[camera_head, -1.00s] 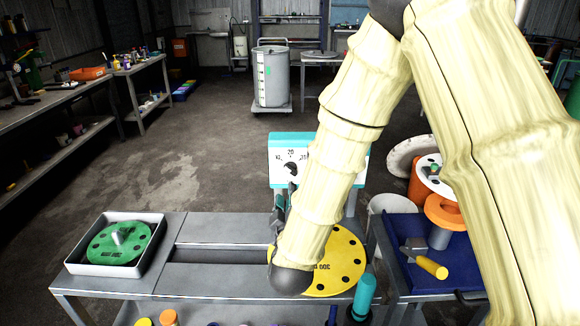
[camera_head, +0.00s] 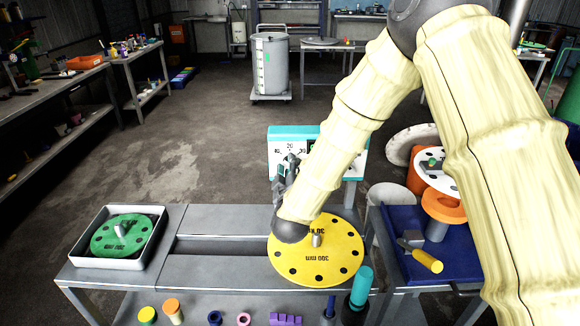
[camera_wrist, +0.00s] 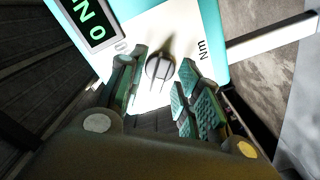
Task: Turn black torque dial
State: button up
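The black torque dial (camera_wrist: 160,67) sits on the white face of a teal-edged control box (camera_head: 278,134). In the wrist view the dial lies between the two padded fingertips of my gripper (camera_wrist: 162,60). My gripper is open, with a gap on both sides of the dial. Whether the fingertips reach the depth of the dial is hard to tell. In the head view my gripper (camera_head: 284,172) is in front of the box's lower left, and it and my arm hide the dial. A green digital display (camera_wrist: 93,21) shows a 0 beside the dial.
A yellow disc (camera_head: 330,268) lies on the grey bench (camera_head: 220,218) below the box. A green disc (camera_head: 110,236) lies in a white tray (camera_head: 84,262) at left. A blue tray (camera_head: 400,262) with a yellow-handled tool (camera_head: 428,261) stands at right.

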grip_shut()
jog(key=shift+m+b, duration=0.3)
jog(key=m+b, duration=0.6)
jog(key=m, duration=0.3)
jog(key=shift+w+r, duration=0.1)
dwell(0.5)
dwell(0.5)
grip_release()
